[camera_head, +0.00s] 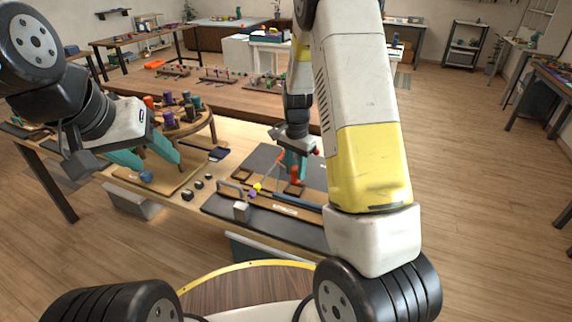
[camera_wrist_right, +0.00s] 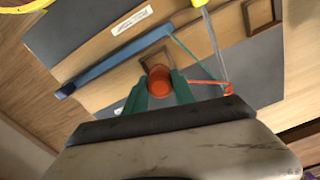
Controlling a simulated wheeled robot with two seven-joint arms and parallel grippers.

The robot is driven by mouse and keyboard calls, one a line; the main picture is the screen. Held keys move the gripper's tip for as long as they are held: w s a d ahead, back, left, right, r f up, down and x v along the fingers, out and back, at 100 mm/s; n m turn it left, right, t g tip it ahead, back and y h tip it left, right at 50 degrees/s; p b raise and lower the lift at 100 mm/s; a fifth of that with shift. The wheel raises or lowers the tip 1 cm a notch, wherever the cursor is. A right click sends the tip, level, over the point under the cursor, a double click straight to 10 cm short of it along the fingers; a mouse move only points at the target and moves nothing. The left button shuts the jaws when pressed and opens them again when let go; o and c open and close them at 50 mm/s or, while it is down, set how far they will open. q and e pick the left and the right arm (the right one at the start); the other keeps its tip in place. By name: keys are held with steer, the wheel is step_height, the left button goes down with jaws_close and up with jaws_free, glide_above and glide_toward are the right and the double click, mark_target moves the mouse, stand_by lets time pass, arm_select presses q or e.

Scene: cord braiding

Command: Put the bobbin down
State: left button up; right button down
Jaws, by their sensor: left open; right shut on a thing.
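The orange-red bobbin (camera_head: 296,174) is between the teal fingers of my right gripper (camera_head: 293,165), over the dark work board (camera_head: 263,160). In the right wrist view, the bobbin (camera_wrist_right: 159,80) sits between the green fingertips, and a square wooden frame (camera_wrist_right: 152,53) shows partly behind it. Whether the bobbin touches the frame or board cannot be told. My left gripper (camera_head: 160,166) is open beside the round bobbin stand, with its fingers apart and no bobbin clearly between them.
Several coloured bobbins (camera_head: 184,107) stand on the round stand at left. A blue bar (camera_wrist_right: 115,66) lies along the board, near thin cords and an orange hook-like end (camera_wrist_right: 228,88). A grey block (camera_head: 241,211) stands at the board's front edge. A second square frame (camera_wrist_right: 262,14) is nearby.

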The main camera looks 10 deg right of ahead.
mark_target(295, 178)
steer(key=shift+s+f, duration=0.1)
steer(key=shift+f, duration=1.5)
steer(key=shift+f, duration=0.1)
steer(key=shift+f, duration=0.25)
steer(key=c, duration=1)
jaws_free()
steer(key=shift+c, duration=0.2)
